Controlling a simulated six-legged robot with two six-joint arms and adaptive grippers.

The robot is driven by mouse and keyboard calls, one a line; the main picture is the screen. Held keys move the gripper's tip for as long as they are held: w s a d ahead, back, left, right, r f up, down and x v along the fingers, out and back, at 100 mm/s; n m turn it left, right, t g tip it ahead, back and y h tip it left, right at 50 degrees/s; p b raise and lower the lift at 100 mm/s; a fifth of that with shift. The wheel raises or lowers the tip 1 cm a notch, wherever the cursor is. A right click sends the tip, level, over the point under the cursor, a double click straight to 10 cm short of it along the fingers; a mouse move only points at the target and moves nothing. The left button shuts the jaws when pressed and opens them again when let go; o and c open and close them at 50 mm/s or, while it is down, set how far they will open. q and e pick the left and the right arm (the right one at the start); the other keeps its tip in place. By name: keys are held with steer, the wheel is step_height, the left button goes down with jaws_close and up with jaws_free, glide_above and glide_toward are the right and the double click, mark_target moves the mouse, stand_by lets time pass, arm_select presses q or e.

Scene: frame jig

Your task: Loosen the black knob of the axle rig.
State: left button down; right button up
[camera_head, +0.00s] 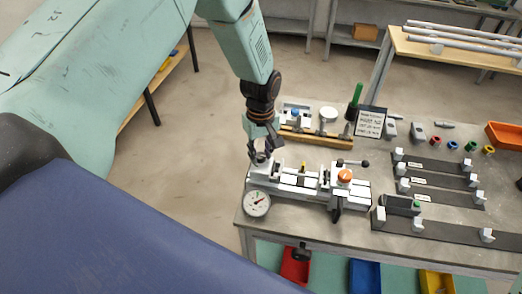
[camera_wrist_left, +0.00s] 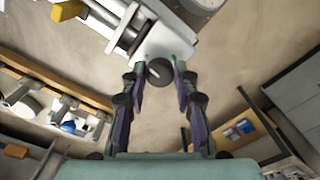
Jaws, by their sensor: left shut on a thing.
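The axle rig (camera_head: 292,182) is a pale, long fixture at the left end of the table. It carries a round dial gauge (camera_head: 257,203) and an orange knob (camera_head: 344,176). The black knob (camera_wrist_left: 160,72) shows in the left wrist view at the end of the rig, with a pale mark on its face. My left gripper (camera_head: 262,148) reaches down to the rig's left end. In the wrist view the left gripper (camera_wrist_left: 160,76) has one finger on each side of the black knob and is shut on it. In the head view the fingers partly hide the knob.
Behind the rig is a wooden-based fixture (camera_head: 315,138) with a green handle (camera_head: 356,93) near it. A printed sign (camera_head: 370,122) stands to the right. Dark rails (camera_head: 445,182) with white blocks fill the table's right side. Open floor lies left of the table.

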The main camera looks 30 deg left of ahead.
mark_target(261, 155)
arm_select(q)
steer(key=shift+w+r, duration=0.2)
steer(key=shift+w, duration=0.05)
steer(key=c, duration=1.4)
jaws_free()
steer(key=o, duration=0.4)
steer(key=shift+s+f, duration=0.15)
step_height(261, 155, up, 12)
steer(key=shift+s, duration=0.1)
